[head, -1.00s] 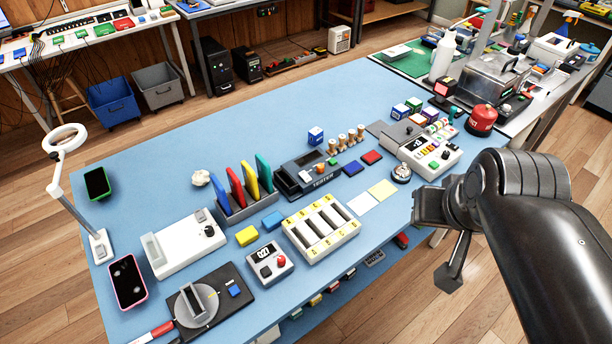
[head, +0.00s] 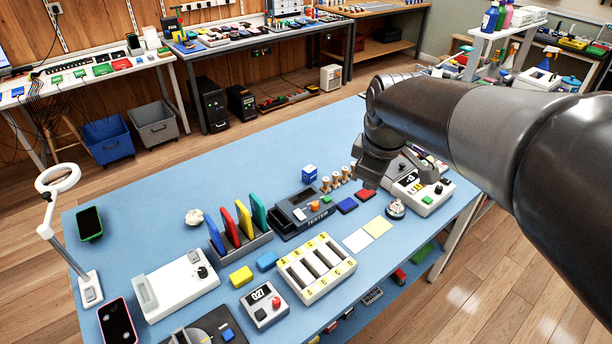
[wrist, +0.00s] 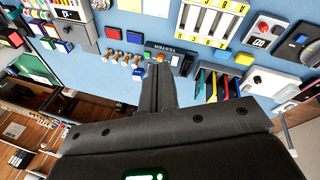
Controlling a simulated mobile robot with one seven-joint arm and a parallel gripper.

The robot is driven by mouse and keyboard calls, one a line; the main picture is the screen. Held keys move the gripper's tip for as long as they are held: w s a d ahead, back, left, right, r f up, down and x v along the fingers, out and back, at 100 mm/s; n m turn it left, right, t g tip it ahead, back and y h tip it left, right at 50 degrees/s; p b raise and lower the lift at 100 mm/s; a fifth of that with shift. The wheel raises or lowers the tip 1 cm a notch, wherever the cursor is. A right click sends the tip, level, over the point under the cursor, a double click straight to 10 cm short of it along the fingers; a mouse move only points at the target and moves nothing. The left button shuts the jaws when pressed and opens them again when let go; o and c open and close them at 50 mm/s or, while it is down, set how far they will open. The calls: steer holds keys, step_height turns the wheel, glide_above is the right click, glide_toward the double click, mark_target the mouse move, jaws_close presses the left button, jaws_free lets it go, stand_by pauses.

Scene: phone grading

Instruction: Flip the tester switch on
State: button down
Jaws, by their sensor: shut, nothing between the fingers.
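The tester (head: 300,213), a dark box with its name on the front, stands mid-table in the head view. A white piece and an orange button (head: 314,205) show on its top. I cannot tell from here which part is the switch or its position. The tester also shows in the wrist view (wrist: 182,52), upside down. My gripper (head: 370,180) is shut and empty, right of the tester in the head view.
Several brass-topped pegs (head: 336,180) stand between the tester and my gripper. A rack of coloured cards (head: 240,240) is left of the tester. A blue block (head: 347,205), a red block (head: 366,196) and a battery tray (head: 316,268) lie near.

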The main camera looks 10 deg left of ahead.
steer(key=w+a+f+n+g, duration=0.1)
steer(key=w+a+f+n, duration=0.4)
steer(key=w+a+n, duration=0.25)
steer(key=n+g, duration=0.1)
steer(key=n, duration=0.5)
glide_above(297, 212)
steer(key=s+d, duration=0.2)
step_height(297, 212, down, 6)
steer(key=shift+w+a+y, duration=0.2)
steer(key=shift+w+y, duration=0.05)
steer(key=shift+y, duration=0.15)
steer(key=shift+f, duration=0.2)
steer(key=f, duration=0.4)
steer(key=w+a+f, duration=0.1)
steer(key=f, duration=0.8)
steer(key=shift+w+a+f, duration=0.2)
steer(key=shift+f, duration=0.1)
steer(key=shift+w+a+f+g, duration=0.1)
steer(key=shift+f+g, duration=0.15)
steer(key=shift+g, duration=0.25)
